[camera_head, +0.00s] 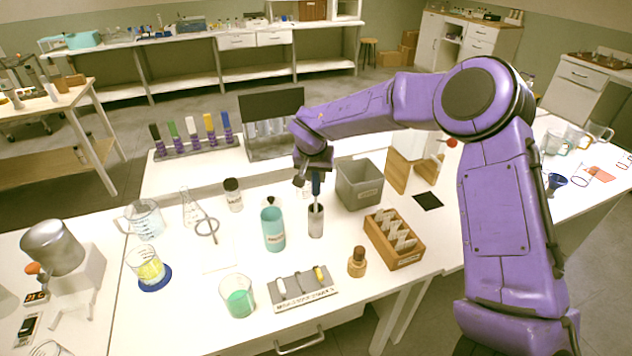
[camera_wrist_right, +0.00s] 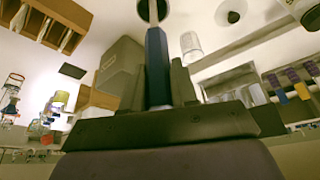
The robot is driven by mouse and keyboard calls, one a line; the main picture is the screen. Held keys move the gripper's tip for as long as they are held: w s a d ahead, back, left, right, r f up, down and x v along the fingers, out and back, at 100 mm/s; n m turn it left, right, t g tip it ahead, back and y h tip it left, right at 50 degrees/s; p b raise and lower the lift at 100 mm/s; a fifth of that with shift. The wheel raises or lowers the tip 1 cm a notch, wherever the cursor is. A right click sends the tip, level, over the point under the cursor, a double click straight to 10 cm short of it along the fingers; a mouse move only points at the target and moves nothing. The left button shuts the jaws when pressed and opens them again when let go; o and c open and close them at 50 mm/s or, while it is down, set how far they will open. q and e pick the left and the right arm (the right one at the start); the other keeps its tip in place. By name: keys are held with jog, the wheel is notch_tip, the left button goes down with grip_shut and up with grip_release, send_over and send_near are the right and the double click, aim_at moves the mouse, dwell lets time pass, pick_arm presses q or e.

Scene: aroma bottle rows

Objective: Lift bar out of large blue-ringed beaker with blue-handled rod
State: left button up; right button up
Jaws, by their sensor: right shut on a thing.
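My right gripper (camera_head: 311,178) is shut on the blue handle of the rod (camera_head: 316,187), which hangs upright over a pale cup (camera_head: 316,222). I cannot tell whether its lower tip is inside the cup. In the right wrist view the blue handle (camera_wrist_right: 157,62) stands between the two fingers, its pale shank running to the top edge. The blue-ringed beaker (camera_head: 146,260) holds yellow liquid and stands on a blue ring (camera_head: 155,284), well left of the gripper. A bar inside it is too small to make out. My left gripper is out of view.
A teal bottle (camera_head: 272,232) stands just left of the cup. A grey bin (camera_head: 360,186) and a wooden box of packets (camera_head: 403,248) are to its right. A beaker of green liquid (camera_head: 238,300) and a labelled rack (camera_head: 302,296) stand in front.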

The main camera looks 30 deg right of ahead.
notch_tip(320, 180, up, 17)
jog(key=shift+b, duration=0.4)
jog(key=shift+f, duration=0.2)
dwell(0.6)
